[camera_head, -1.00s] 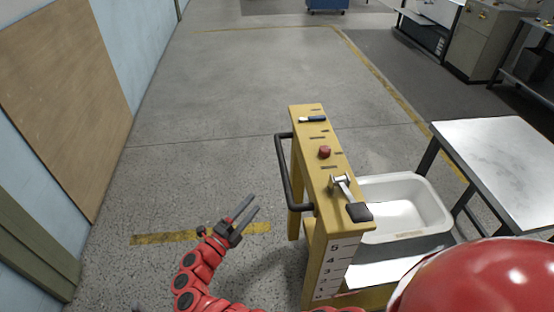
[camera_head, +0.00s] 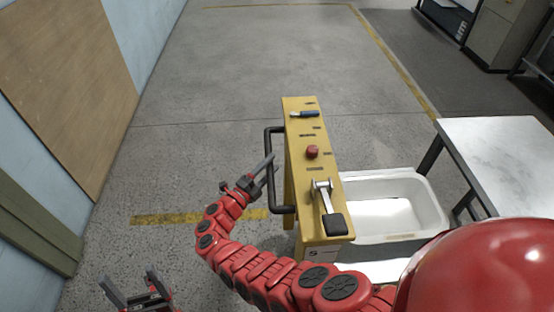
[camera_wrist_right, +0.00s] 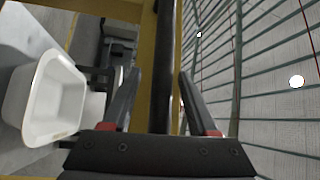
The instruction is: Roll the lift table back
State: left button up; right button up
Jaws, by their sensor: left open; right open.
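The lift table has a yellow column (camera_head: 293,135) with a black push handle (camera_head: 274,196) on its left side. A red button (camera_head: 312,152) and a lever with a black pad (camera_head: 334,224) are on its top. A white tub (camera_head: 390,205) sits just right of the column. My right gripper (camera_head: 267,166) is open at the handle. In the right wrist view, the black handle bar (camera_wrist_right: 163,60) runs between the spread fingers (camera_wrist_right: 159,76); I cannot tell whether they touch it. My left gripper (camera_head: 136,284) is open and empty, low at the bottom left.
A steel-topped table (camera_head: 500,160) stands close on the right. A wooden panel (camera_head: 65,85) is on the left wall. The grey floor (camera_head: 260,50) beyond the column is clear, with yellow lines marked on it.

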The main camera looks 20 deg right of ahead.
jog(key=shift+w+d, duration=0.1)
jog(key=shift+r, duration=0.1)
grip_shut()
dwell(1.4)
